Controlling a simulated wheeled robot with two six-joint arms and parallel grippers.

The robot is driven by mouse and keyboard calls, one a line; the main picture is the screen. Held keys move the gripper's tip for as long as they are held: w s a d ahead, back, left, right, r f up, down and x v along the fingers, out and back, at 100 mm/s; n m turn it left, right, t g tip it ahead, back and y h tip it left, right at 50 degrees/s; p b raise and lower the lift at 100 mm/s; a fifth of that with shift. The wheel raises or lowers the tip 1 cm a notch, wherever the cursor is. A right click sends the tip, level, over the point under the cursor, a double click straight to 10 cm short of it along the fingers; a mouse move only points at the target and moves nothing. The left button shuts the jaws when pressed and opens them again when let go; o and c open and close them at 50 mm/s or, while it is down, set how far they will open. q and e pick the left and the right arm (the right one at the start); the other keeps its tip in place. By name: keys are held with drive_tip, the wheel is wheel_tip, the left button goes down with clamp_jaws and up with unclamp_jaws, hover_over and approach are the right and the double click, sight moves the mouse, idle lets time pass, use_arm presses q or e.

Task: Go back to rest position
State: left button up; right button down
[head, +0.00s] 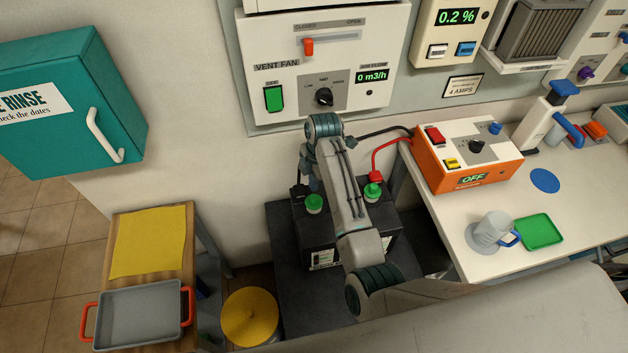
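My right arm reaches in from the lower right and bends over the black battery (320,250). Its gripper (309,186) points down beside the wall, near the battery's left rear corner. The fingers are small and partly hidden, so I cannot tell whether they are open or hold anything. Something black, perhaps a clamp, shows close by at that corner. Green caps (314,204) sit on the battery top. A red clamp (375,178) with a red lead is at the right rear of the battery. My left gripper is not in view.
The orange charger (470,155) on the white bench reads OFF. The vent fan panel (325,65) is just behind my wrist. At left are a teal cabinet (70,100), a grey tray (138,314) and a yellow lid (249,316).

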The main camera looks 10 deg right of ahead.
sight(313, 198)
drive_tip(key=shift+f, duration=0.15)
idle(0.8)
drive_tip(key=shift+f+b, duration=0.75)
drive_tip(key=shift+f, duration=1.5)
drive_tip(key=shift+r, duration=0.15)
drive_tip(key=shift+r+p, duration=0.85)
drive_tip(key=shift+r, duration=2.55)
